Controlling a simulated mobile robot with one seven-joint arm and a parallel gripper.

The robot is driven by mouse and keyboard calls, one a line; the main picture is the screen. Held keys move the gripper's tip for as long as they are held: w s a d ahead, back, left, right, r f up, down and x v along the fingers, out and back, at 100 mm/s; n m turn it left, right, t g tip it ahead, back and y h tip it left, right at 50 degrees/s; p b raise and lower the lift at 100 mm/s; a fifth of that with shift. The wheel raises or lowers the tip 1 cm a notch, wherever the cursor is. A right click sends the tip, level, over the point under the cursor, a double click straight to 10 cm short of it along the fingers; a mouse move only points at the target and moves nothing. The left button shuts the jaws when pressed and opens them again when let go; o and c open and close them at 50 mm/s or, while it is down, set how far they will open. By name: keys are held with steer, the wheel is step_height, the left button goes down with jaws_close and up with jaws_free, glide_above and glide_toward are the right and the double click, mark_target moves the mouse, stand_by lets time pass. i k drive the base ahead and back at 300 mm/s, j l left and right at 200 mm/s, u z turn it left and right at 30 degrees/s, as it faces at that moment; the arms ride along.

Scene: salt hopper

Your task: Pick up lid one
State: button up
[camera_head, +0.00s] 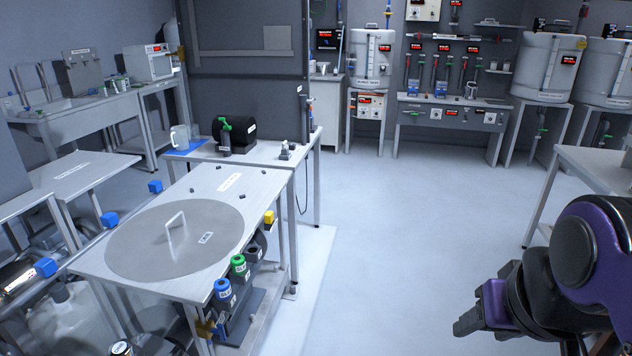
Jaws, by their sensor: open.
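A large round grey lid (140,245) lies flat on the table at the left, with an upright light bar handle (176,226) near its middle and a small label to the right. The label is too small to read, so I cannot tell if it says lid one. My gripper (466,324) is at the lower right, over the floor, far to the right of the lid and touching nothing. It is open and appears empty. Its fingertips are small and dark here.
The table (262,186) carries several small dark blocks behind the lid. Blue (222,289), green (239,265) and yellow-topped valves line its right edge. A white mug (180,137) stands on a blue mat farther back. Open floor (400,220) lies between the table and my arm.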

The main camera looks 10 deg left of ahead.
mark_target(179, 239)
steer(key=i+u, duration=0.35)
steer(key=i, duration=0.15)
steer(key=i+l+u, duration=0.3)
steer(key=i, duration=0.15)
steer(key=i+u, duration=0.2)
steer(key=u, duration=0.15)
steer(key=i+l+u, duration=0.15)
steer(key=u, duration=0.2)
steer(key=i+l+u, duration=0.15)
steer(key=u, duration=0.15)
steer(key=i+l+u, duration=0.1)
steer(key=u, duration=0.25)
steer(key=i+l+u, duration=0.15)
steer(key=u, duration=0.2)
steer(key=i+l+u, duration=0.1)
steer(key=l+u, duration=0.25)
steer(key=j, duration=0.15)
